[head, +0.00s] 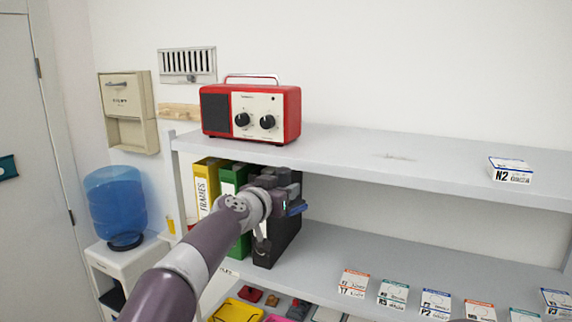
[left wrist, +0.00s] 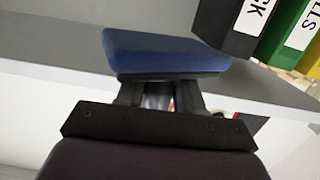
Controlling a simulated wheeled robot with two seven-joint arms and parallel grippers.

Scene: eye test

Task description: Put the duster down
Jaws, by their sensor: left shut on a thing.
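My left gripper (head: 286,199) is in front of the shelf unit, near the row of binders. It is shut on the duster, a blue block whose edge (head: 298,209) shows just right of the gripper in the head view. In the left wrist view the duster (left wrist: 165,50) fills the upper middle, with the gripper's fingers (left wrist: 158,98) closed on its near, dark side. The grey shelf surface lies behind it. I cannot tell whether the duster touches the shelf. My right gripper is not in view.
A red radio (head: 252,112) stands on the top shelf (head: 390,155). Yellow, green and black binders (head: 280,238) stand on the middle shelf (head: 345,248), left. The middle shelf right of the binders is mostly bare. A water cooler (head: 116,205) stands left.

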